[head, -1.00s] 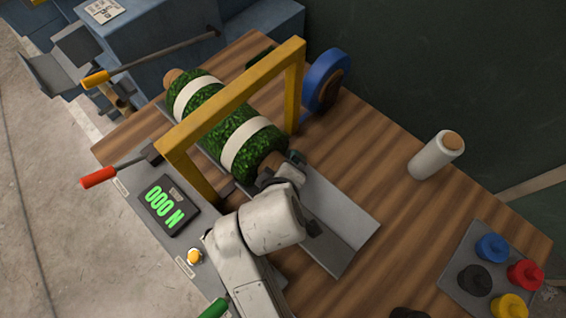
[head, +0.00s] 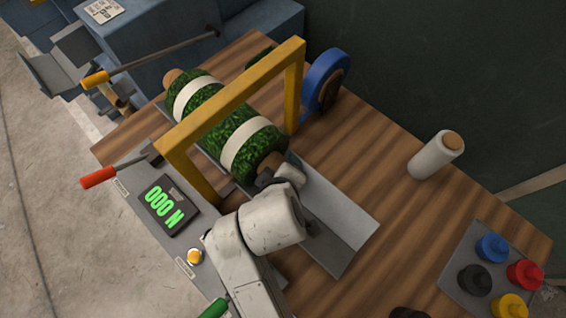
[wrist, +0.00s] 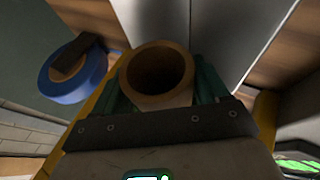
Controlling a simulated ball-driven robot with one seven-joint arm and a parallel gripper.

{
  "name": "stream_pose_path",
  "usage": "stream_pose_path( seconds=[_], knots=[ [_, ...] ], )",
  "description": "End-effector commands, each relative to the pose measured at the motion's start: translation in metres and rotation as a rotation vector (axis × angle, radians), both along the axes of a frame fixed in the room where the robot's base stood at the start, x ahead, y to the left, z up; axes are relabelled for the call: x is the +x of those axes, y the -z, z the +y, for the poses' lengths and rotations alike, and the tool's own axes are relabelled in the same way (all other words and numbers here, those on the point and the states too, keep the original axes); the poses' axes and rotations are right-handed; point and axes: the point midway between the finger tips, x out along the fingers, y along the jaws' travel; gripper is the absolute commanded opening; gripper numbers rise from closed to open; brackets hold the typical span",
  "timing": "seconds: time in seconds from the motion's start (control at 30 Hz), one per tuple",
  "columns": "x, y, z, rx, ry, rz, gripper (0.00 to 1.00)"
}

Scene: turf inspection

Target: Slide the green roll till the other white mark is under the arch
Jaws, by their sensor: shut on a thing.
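The green turf roll (head: 210,113) lies in a grey metal channel (head: 335,230), passing beneath the yellow arch (head: 235,97). It has two white marks. The far white mark (head: 191,97) is just beyond the arch's top bar, at its upper left. The near white mark (head: 247,144) is on the near side, toward my arm. The bar crosses over green turf between them. My gripper (wrist: 160,88) is shut on the brown core (wrist: 157,72) at the roll's near end, a finger on each side. In the head view my wrist partly hides this grip.
A force display (head: 168,205) reads 000 N beside a red-handled lever (head: 100,177) and a yellow button (head: 195,256). A blue tape reel (head: 322,78) stands behind the arch. A white roll (head: 436,155) and coloured knobs (head: 492,247) are at right. The channel's near end is empty.

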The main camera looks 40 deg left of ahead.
Motion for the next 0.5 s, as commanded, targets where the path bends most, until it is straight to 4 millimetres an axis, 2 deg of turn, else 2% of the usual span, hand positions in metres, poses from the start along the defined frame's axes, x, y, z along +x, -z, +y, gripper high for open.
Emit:
stream_pose_path(
  seconds=[0.1, 0.13, 0.37, 0.5],
  knots=[
    [-0.0005, 0.0005, -0.0001, -0.001, -0.001, 0.001, 0.0],
    [-0.0005, 0.0005, -0.0001, -0.001, -0.001, 0.001, 0.77],
    [-0.0004, 0.0004, 0.0, -0.001, 0.0, 0.001, 0.99],
    [-0.0003, 0.0003, 0.0, 0.0, 0.0, 0.001, 1.0]
  ],
)
